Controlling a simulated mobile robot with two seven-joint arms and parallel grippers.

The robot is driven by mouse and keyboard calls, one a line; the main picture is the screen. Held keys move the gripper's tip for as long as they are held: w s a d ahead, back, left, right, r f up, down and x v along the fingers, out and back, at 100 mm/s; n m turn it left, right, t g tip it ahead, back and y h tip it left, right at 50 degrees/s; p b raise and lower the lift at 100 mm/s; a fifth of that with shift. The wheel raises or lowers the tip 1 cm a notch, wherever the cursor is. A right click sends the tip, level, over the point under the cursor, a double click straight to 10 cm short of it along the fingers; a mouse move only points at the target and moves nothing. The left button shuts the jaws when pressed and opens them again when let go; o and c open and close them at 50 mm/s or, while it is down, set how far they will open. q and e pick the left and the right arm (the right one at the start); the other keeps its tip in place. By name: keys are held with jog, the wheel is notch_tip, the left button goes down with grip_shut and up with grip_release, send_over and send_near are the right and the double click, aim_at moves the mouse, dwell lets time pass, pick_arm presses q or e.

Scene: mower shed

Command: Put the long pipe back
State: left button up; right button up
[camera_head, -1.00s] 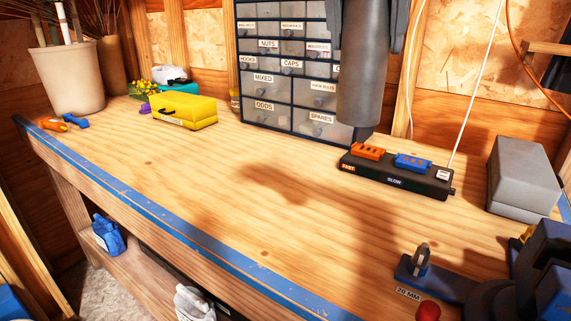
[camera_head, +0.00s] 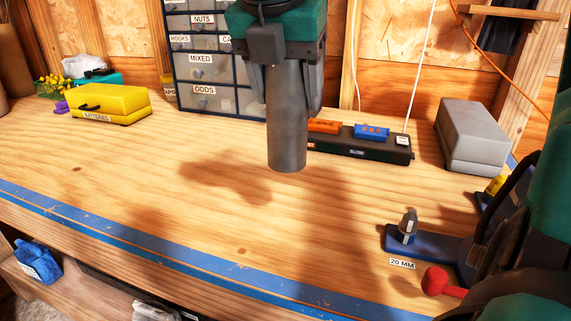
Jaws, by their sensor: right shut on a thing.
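My right gripper (camera_head: 288,95) comes down from the top of the picture, with a dark finger on each side of a grey pipe (camera_head: 287,140). It is shut on the pipe, which hangs nearly upright. The pipe's lower end shows in front of the black power strip's left end; I cannot tell its exact height above the bench. The pipe's upper part is hidden by the gripper. A blue bench fixture (camera_head: 430,243) with a short metal peg (camera_head: 408,222), a "20 MM" label and a red knob (camera_head: 440,282) is at the lower right. My left gripper is not in view.
The wooden bench (camera_head: 120,165) is clear in the middle, with a blue front edge. The power strip (camera_head: 370,148), a grey box (camera_head: 471,135), a labelled drawer cabinet (camera_head: 205,75) and a yellow batteries case (camera_head: 108,103) stand along the back.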

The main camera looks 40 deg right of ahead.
notch_tip(320, 180, down, 11)
jog(key=shift+b, duration=0.45)
jog(key=shift+f+b, duration=0.2)
jog(key=shift+b, duration=0.15)
jog(key=o, duration=1.2)
jog(key=shift+r, duration=0.1)
jog(key=p, duration=0.2)
send_near(279, 127)
jog(key=x, duration=0.4)
jog(key=shift+d+f, duration=0.1)
jog(key=shift+f, duration=0.25)
